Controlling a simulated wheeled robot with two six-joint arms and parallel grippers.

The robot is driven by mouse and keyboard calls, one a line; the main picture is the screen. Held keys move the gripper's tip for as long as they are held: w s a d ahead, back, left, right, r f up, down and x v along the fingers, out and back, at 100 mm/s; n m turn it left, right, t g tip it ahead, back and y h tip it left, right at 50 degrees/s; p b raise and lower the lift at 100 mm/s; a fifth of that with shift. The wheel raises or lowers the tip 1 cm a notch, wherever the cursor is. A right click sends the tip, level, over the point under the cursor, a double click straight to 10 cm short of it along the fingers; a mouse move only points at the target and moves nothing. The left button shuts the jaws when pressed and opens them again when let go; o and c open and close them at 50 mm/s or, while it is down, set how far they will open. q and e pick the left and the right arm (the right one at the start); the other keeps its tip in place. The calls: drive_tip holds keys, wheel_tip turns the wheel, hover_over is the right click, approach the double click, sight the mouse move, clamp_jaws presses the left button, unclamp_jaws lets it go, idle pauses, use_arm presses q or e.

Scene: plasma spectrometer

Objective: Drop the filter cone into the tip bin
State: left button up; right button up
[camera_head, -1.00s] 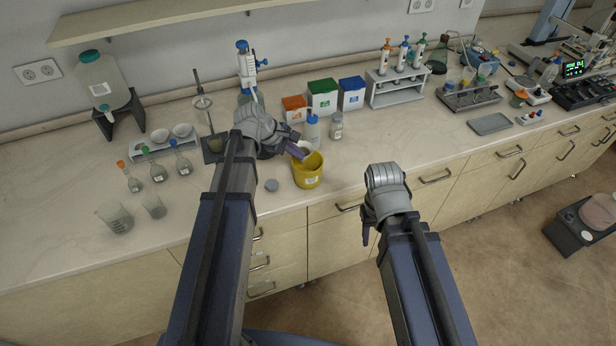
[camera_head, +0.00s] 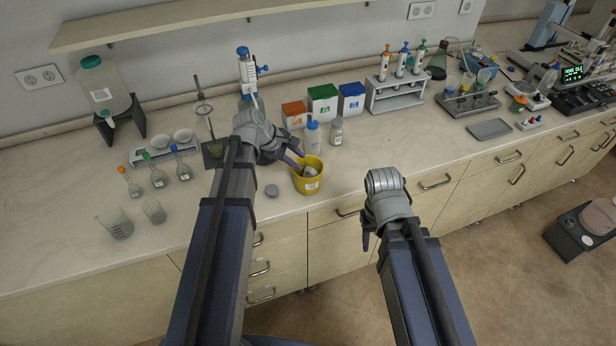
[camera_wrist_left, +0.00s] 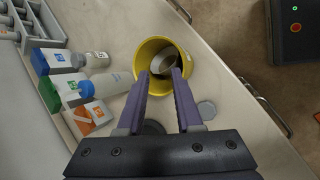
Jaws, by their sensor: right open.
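The yellow tip bin (camera_head: 308,181) stands on the bench near its front edge, and it also shows in the left wrist view (camera_wrist_left: 148,53). The pale filter cone (camera_head: 310,171) lies tilted inside the bin; in the left wrist view the cone (camera_wrist_left: 162,65) shows below the rim, between and beyond my fingertips. My left gripper (camera_wrist_left: 161,73) is open and empty, with its purple fingers apart over the bin's near side. In the head view the left gripper (camera_head: 297,157) is at the bin's upper left. My right gripper (camera_head: 366,238) hangs in front of the bench, away from the bin.
A grey round cap (camera_head: 271,191) lies left of the bin. A blue-capped wash bottle (camera_head: 312,137) and a clear jar (camera_head: 336,132) stand behind it. Colored boxes (camera_head: 322,103) stand farther back. The bench right of the bin is clear.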

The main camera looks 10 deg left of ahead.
use_arm(q)
drive_tip(key=p+v, duration=0.5)
drive_tip(key=v, duration=0.2)
drive_tip(key=shift+r+p, duration=0.2)
drive_tip(key=shift+p, duration=0.2)
drive_tip(key=shift+s, duration=0.1)
drive_tip(key=s+d+f+m+g+y+b, duration=0.2)
drive_tip(key=s+d+f+m, duration=0.3)
drive_tip(key=s+d+m, duration=0.3)
drive_tip(key=s+d+f+m+g+y+b, duration=0.2)
drive_tip(key=s+d+f+m+y+b, duration=0.2)
drive_tip(key=s+d+m, duration=0.4)
drive_tip(key=shift+s+d+f+m+g+b, duration=0.4)
drive_tip(key=shift+s+f+m+b, duration=0.4)
drive_tip(key=shift+m, duration=1.2)
drive_tip(key=shift+w+f, duration=0.15)
